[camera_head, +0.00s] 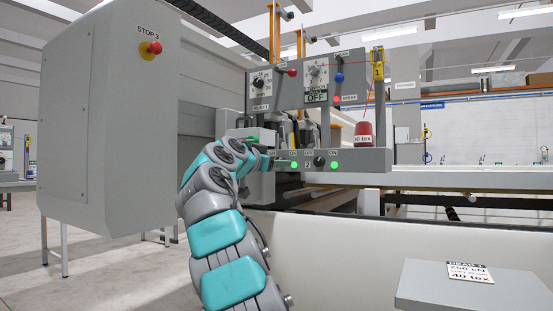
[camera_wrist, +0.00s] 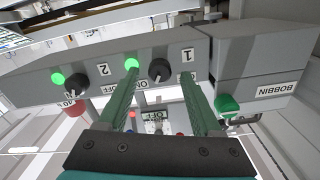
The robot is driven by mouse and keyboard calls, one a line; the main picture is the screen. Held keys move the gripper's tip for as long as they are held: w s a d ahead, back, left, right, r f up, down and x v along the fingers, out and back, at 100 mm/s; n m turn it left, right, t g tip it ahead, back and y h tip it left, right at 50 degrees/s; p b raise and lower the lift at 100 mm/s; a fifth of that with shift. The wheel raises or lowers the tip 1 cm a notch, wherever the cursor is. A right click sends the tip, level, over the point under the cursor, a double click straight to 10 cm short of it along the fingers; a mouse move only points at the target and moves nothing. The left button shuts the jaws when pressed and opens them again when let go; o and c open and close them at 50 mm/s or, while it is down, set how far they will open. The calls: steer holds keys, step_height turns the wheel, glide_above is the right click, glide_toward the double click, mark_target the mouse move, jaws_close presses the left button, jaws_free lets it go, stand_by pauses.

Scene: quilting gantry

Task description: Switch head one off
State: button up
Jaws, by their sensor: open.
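In the head view my gripper (camera_head: 276,152) is at the panel's left end and hides the switch 1 knob. The switch 1 lamp (camera_head: 294,165) is green there.
The switch 2 knob (camera_head: 320,161) and its green lamp (camera_head: 334,165) are just right of my gripper. A green button (camera_wrist: 227,104) by the BOBBIN box is close to my right finger. A red thread cone (camera_head: 364,133) and a large grey cabinet (camera_head: 110,120) with STOP 3 flank the panel.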

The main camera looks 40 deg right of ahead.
steer(key=shift+w+d, duration=0.15)
steer(key=shift+d, duration=0.2)
jaws_close()
stand_by(0.3)
